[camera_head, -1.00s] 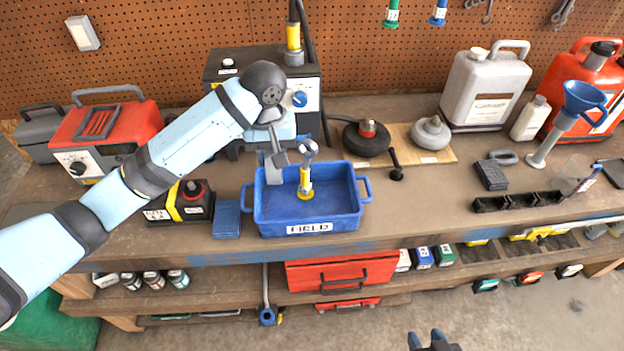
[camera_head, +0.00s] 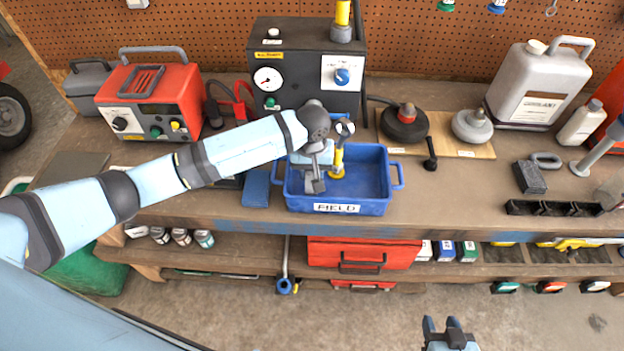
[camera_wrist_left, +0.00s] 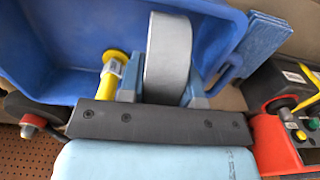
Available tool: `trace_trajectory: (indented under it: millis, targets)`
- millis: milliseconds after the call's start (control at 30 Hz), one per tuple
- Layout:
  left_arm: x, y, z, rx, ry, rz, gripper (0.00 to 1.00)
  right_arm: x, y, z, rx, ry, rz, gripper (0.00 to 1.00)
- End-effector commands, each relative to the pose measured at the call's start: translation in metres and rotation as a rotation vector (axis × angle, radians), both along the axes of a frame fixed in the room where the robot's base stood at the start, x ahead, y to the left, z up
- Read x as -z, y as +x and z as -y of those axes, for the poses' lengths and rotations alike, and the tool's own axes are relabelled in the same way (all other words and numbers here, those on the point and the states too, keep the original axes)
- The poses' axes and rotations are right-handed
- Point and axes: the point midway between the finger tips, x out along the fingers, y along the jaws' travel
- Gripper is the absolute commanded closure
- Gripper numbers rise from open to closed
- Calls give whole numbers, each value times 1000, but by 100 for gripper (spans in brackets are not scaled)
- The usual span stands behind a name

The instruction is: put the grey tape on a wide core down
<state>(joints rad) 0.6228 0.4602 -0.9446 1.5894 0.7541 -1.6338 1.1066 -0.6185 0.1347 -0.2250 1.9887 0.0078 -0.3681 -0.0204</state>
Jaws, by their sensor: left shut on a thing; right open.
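The grey tape (camera_wrist_left: 168,55) is a wide grey ring between the two fingers of my left gripper (camera_wrist_left: 163,84) in the left wrist view. The gripper is shut on it. In the head view my left gripper (camera_head: 313,182) reaches over the left part of the blue tray labelled FIELD (camera_head: 375,205), where wrist and fingers largely hide the tape. I cannot tell whether the tape touches the tray floor. The tray also fills the top of the wrist view (camera_wrist_left: 60,50). My right gripper (camera_head: 447,332) is open and empty at the bottom, in front of the bench.
A yellow-handled tool (camera_head: 338,162) stands in the tray, close right of my left gripper. A blue flat stack (camera_head: 256,188) lies left of the tray. A black box with a gauge (camera_head: 305,75) stands behind. Bench space right of the tray (camera_head: 455,195) is clear.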

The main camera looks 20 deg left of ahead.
Motion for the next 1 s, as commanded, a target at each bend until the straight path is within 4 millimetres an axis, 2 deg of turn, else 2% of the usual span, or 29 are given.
trace_trajectory:
  millis: [300, 667, 700, 800, 1000]
  targets:
    - [40, 0, 0, 0, 2, -2, 96, -2, 0, 1, 1, -1, 0, 55]
    - [44, 0, 0, 0, 0, 0, 96, -3, 0, 1, 2, -1, 0, 55]
    - [45, 0, 0, 0, 0, 0, 66, -3, 0, 1, 2, -1, 0, 55]
    - [45, 0, 0, 0, 0, 0, 43, -3, 0, 1, 2, -1, 0, 55]
    - [45, 0, 0, 0, 0, 0, 43, -3, 0, 1, 2, -1, -1, 55]
